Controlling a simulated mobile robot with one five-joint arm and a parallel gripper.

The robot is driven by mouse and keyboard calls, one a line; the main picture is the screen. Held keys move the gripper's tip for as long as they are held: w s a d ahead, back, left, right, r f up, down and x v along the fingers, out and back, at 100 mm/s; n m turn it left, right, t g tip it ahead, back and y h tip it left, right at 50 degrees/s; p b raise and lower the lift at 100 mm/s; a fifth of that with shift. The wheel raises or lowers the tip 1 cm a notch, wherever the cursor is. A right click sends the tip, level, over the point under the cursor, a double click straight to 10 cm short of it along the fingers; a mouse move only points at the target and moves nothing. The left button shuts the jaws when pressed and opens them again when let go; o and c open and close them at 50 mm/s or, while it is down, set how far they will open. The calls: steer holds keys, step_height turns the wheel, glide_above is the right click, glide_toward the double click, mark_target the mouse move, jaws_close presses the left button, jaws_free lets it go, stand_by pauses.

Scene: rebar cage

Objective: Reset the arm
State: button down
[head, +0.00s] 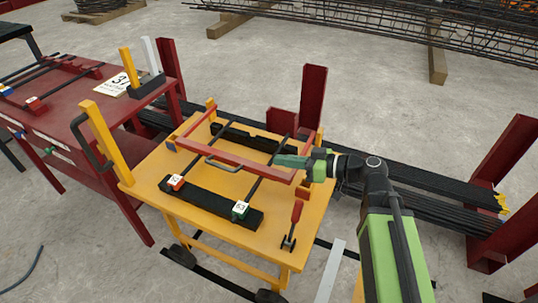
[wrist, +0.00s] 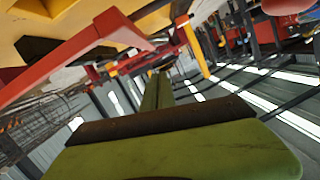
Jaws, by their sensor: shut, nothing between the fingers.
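My gripper (head: 291,161) is at the right side of the yellow table in the head view, above the red frame. Its fingers are shut with nothing between them and point left. In the wrist view the green gripper (wrist: 160,100) fills the lower middle, with the red frame close beside it at upper left. My black and green arm reaches in from the lower right. The red frame (head: 239,160) lies over the yellow table (head: 150,180), with dark bars (head: 262,172) crossing under it. I cannot tell whether my gripper touches the frame.
A red-handled tool (head: 293,225) stands at the table's front right. A dark red table (head: 90,110) stands at left, and red posts with long bars lie behind.

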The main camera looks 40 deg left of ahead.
steer(key=shift+v, duration=0.9)
steer(key=shift+w+d, duration=0.15)
steer(key=shift+w, duration=0.05)
steer(key=w+d+f+m+t+h, duration=0.2)
steer(key=w+d+f, duration=0.15)
steer(key=d, duration=0.35)
steer(key=w+d+f+m+t+h, duration=0.1)
steer(key=w+d+f+m, duration=0.2)
steer(key=d, duration=0.5)
steer(key=w+d+f+t+h, duration=0.2)
steer(key=w+d+f, duration=0.1)
steer(key=w+d, duration=0.3)
steer(key=s+d+f+m+h, duration=0.1)
steer(key=d+f+m+h, duration=0.25)
steer(key=d, duration=0.45)
steer(key=s+d+f+m+g+h, duration=0.1)
steer(key=d+f+m+h, duration=0.25)
steer(key=d, duration=0.55)
steer(key=s+d+f+m+h, duration=0.1)
steer(key=d+f+m+h, duration=0.2)
steer(key=d, duration=0.5)
step_height(320, 180, up, 27)
steer(key=m+p, duration=0.3)
steer(key=p, duration=2.3)
steer(key=shift+d+r+p, duration=0.15)
steer(key=shift+d+p, duration=0.1)
steer(key=shift+p, duration=0.1)
